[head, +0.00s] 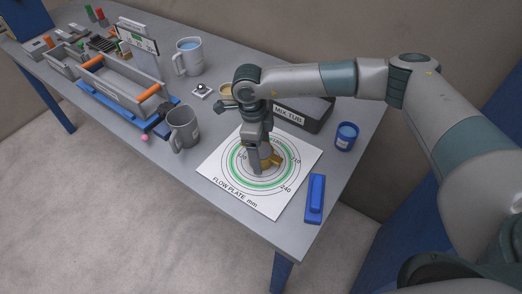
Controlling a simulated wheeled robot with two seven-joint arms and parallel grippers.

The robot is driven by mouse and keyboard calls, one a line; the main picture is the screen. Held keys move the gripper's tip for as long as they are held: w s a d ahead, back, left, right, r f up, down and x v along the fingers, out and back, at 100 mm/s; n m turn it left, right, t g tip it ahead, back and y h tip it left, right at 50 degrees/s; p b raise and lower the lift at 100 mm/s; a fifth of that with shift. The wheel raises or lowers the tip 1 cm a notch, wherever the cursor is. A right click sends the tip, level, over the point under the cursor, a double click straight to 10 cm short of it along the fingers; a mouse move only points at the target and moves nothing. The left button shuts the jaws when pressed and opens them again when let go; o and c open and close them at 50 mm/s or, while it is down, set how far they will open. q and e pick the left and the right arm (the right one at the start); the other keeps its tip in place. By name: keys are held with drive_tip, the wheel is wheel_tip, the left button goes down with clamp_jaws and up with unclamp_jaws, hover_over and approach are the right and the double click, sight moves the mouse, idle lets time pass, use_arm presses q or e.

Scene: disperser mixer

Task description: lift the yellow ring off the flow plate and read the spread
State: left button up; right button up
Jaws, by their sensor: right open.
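The white flow plate (232,193) lies flat near the table's front right corner. It is marked with concentric circles, one of them green, and the words "FLOW PLATE mm". The yellow ring (275,160) is at the middle of the plate, partly hidden behind my right gripper (256,168). My right gripper points down over the plate's centre, fingers open, right at the ring. I cannot tell whether the fingers touch the ring or stand around it. No spread material is clearly visible on the plate. My left gripper is out of view.
A dark box labelled "MIX TUB" (312,117) stands behind the plate. A blue cup (346,136) and a blue block-like tool (315,198) are to the right. Grey jugs (183,128) and a grey tray with orange handles (120,90) stand to the left. Front table edge is close.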

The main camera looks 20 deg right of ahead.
idle(0.4)
drive_tip(key=c, duration=1.4)
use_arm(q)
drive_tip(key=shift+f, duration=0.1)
use_arm(e)
drive_tip(key=shift+o, duration=0.2)
drive_tip(key=shift+r, duration=0.1)
drive_tip(key=shift+w+r+b, duration=0.1)
drive_tip(key=shift+r+b, duration=0.4)
wheel_tip(320, 180, up, 2)
drive_tip(key=shift+r+b, duration=0.1)
drive_tip(key=shift+b, duration=0.6)
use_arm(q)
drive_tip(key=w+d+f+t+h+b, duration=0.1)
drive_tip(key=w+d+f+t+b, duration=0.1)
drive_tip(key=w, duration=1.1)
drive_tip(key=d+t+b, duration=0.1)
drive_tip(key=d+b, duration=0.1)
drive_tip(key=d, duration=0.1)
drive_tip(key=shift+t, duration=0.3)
use_arm(e)
drive_tip(key=s+d+r, duration=0.6)
drive_tip(key=d+r, duration=0.1)
drive_tip(key=d, duration=0.3)
drive_tip(key=shift+s+r, duration=0.25)
drive_tip(key=shift+r, duration=0.05)
